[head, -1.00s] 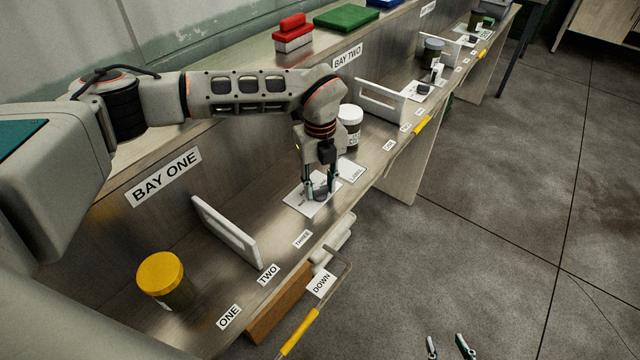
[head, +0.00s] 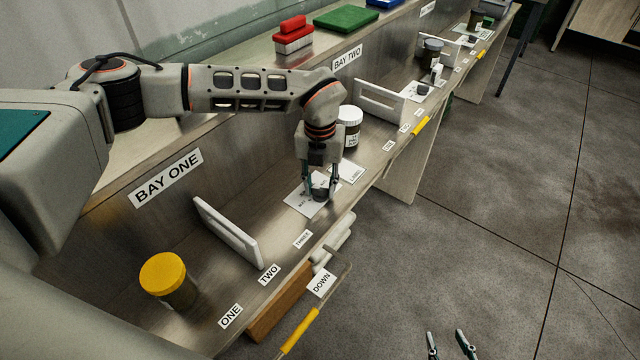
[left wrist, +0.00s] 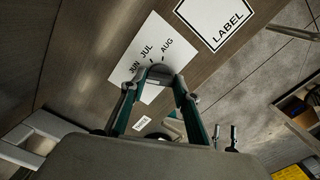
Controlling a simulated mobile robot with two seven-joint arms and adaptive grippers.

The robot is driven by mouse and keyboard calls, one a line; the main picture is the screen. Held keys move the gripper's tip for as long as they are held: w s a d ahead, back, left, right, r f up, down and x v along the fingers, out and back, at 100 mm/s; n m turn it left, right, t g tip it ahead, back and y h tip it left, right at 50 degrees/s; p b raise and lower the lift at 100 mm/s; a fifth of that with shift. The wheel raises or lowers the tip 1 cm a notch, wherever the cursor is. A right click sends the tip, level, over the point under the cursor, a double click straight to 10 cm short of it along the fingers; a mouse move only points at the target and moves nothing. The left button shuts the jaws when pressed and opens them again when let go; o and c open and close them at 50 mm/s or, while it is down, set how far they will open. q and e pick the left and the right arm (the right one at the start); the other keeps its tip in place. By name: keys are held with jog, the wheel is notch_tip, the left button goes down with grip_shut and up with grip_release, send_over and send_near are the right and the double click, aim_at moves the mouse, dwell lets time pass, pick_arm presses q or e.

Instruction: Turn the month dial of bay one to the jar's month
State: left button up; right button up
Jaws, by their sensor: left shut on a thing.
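The month dial (left wrist: 158,72) of bay one is a dark round knob on a white card (left wrist: 150,48) printed JUN, JUL and AUG. My left gripper (head: 321,190) points down with its fingers on either side of the dial, shut on it. In the left wrist view the fingertips (left wrist: 155,84) touch the dial's sides; where its pointer stands is unclear. A jar with a yellow lid (head: 164,274) stands at the near end of bay one; its month cannot be read. My right gripper (head: 452,345) is empty, fingers apart, at the bottom of the head view.
A white slotted divider (head: 228,232) stands between the jar and the dial card. A LABEL card (head: 351,172) and a white-lidded jar (head: 350,118) are beyond the dial. A yellow-gripped handle (head: 300,330) with a DOWN tag juts from the front edge.

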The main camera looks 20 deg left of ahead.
aim_at(321, 189)
pick_arm(q)
jog(key=shift+m, duration=0.6)
jog(key=o, duration=1.1)
notch_tip(321, 189, up, 12)
jog(key=shift+d, duration=0.1)
dwell(0.3)
